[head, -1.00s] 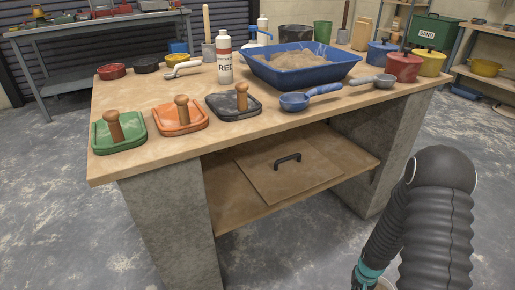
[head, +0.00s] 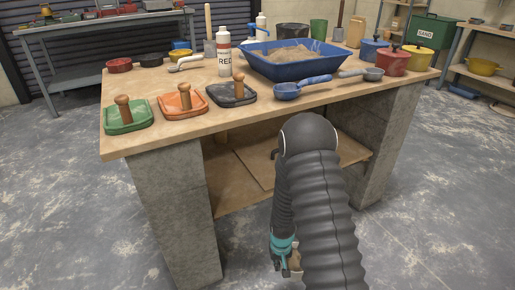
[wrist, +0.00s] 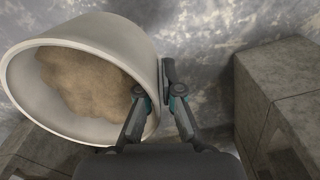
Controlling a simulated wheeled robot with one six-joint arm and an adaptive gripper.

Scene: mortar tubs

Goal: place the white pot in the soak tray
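The white pot (wrist: 160,60) fills the left of the wrist view, its mouth turned toward the camera, with a tan, grainy mass inside. My gripper (wrist: 166,88) is shut on the pot's wall, one finger on the inner side and one on the outer. In the head view my gripper (head: 288,262) hangs low in front of the workbench, mostly hidden by my arm; the pot is hardly visible there. A blue tray (head: 283,70) with a sandy heap stands at the back of the bench top. I cannot tell if it is the soak tray.
A lower shelf (head: 235,195) spans between concrete supports. The floor in front is clear.

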